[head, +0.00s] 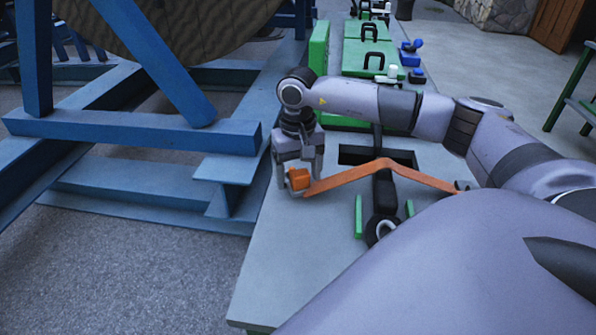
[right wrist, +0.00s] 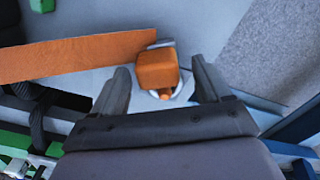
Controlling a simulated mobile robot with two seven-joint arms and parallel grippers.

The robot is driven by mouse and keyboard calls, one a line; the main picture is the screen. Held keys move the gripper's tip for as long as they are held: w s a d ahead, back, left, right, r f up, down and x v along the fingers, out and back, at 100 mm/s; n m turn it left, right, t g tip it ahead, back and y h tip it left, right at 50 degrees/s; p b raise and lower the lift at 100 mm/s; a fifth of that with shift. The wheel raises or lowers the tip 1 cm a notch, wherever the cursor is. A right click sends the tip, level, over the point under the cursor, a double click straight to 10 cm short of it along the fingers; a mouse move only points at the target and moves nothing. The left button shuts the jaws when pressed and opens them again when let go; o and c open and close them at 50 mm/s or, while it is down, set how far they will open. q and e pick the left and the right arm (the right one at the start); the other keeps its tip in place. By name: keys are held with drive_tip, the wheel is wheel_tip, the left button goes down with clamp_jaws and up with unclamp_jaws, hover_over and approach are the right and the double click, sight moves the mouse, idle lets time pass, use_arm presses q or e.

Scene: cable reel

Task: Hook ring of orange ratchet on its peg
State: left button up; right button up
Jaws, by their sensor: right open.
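The orange ratchet (head: 299,179) is a small block at the left end of an orange strap (head: 385,165), low over the grey bench. My right gripper (head: 301,184) points down around the ratchet. In the right wrist view the ratchet block (right wrist: 157,70) lies between the spread fingers of the gripper (right wrist: 160,72), with gaps on both sides. A pale metal ring (right wrist: 178,90) shows at the block's end, with a small orange tip by it. I cannot tell whether that tip is the peg. My left gripper is out of view.
The grey bench (head: 265,280) has free room at its front left. A black ring-ended part (head: 382,229) stands between green strips under the strap. A blue steel frame (head: 130,135) with a large reel (head: 180,25) stands left. Green cases (head: 372,60) lie at the back.

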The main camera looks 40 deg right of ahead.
drive_tip(key=shift+w+r, duration=0.1)
drive_tip(key=shift+r, duration=0.55)
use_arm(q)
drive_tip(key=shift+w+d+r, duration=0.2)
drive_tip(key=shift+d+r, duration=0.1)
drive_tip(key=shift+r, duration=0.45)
use_arm(e)
wheel_tip(320, 180, up, 6)
